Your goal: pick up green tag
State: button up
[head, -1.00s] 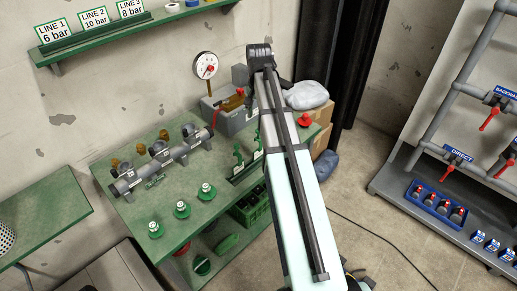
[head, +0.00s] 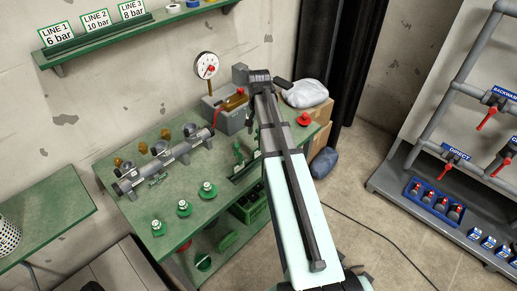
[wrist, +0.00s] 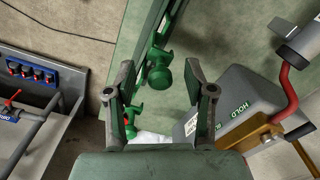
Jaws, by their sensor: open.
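My gripper (wrist: 160,82) is open in the wrist view, with a dark finger on each side and nothing held between them. A green piece with a round knob (wrist: 160,75) stands on a green rail between the fingertips. Another green piece with some red (wrist: 131,112) shows beside the left finger. I cannot tell for sure which piece is the green tag. In the head view, a green upright piece (head: 239,154) stands on the bench's rail, left of my arm; my arm hides the gripper there.
A grey box marked HOLD (wrist: 238,105) is close to the right finger. The green bench (head: 215,222) holds a grey pipe (head: 165,163), several green-based fittings and a gauge (head: 207,66).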

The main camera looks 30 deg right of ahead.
jog(key=shift+c, duration=0.4)
grip_shut()
jog(key=shift+r, duration=0.1)
